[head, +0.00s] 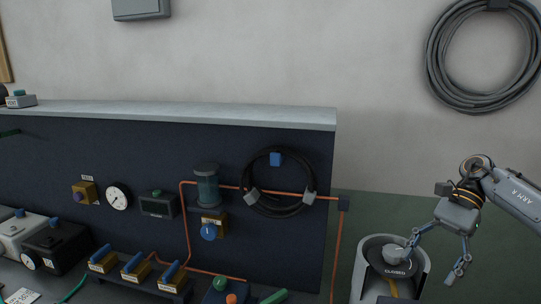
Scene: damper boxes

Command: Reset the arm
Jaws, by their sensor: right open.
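My right arm comes in from the right edge. Its gripper (432,260) is open, fingers spread and pointing down, with nothing between them. It hangs above and to the right of a round grey housing (424,268) with a dark dial inside marked "CLOSED" (396,270). The left finger's tip overlaps the grey knob (393,253) on this dial; I cannot tell whether they touch. The right finger hangs outside the housing's right rim. My left gripper is not in view.
A dark panel (120,150) with gauges, valves, orange pipe (187,215) and a coiled black hose (247,177) fills the left and middle. Blue-handled switches (136,263) stand in front of it. A grey cable coil (432,60) hangs on the wall above my right arm.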

